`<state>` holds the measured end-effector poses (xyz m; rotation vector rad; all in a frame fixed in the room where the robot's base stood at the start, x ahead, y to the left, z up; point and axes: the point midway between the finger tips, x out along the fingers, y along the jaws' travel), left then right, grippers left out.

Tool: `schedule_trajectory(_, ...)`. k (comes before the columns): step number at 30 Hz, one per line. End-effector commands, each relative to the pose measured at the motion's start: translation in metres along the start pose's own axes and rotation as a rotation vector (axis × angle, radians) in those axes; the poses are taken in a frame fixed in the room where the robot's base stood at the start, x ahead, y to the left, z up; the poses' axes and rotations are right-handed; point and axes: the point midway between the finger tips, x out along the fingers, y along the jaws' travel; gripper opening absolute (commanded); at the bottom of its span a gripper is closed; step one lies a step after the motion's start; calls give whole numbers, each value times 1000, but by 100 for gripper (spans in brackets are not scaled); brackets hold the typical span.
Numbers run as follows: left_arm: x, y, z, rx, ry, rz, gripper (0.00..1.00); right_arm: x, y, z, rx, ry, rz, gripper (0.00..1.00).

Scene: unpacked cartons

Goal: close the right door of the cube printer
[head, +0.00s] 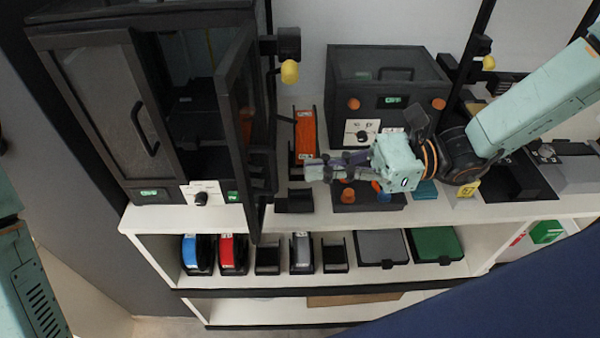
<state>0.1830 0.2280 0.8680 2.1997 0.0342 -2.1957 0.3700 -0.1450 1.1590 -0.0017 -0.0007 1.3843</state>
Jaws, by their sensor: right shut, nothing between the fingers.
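The cube printer (165,185) is a tall black cabinet at the left of the white shelf top. Its left door (112,105) is shut, with a curved handle. Its right door (243,120) stands open, swung out toward the front, so I see it at a steep angle and part of the interior shows. My right gripper (308,172) is shut and empty. It is to the right of the open door with a gap between, its fingers pointing left. My left gripper is out of the picture; only part of my left arm shows at the left edge.
A yellow knob (289,71) sticks out by the printer's upper right. An orange spool (305,135) stands behind my right gripper. A smaller dark machine (385,85) stands at the back. Several spools, including a red one (232,253), and a green-lidded box (434,243) sit on the lower shelf.

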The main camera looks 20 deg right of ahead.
Motion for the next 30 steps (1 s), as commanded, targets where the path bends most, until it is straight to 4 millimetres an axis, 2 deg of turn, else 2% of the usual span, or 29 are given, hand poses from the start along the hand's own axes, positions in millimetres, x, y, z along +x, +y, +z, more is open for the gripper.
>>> schedule_trajectory(6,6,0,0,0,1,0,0,20,1,-1,0,4,3,0)
schedule_trajectory(12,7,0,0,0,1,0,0,31,0,0,0,2,2,0)
schedule_trajectory(30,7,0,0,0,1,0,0,34,0,1,-1,0,-2,0)
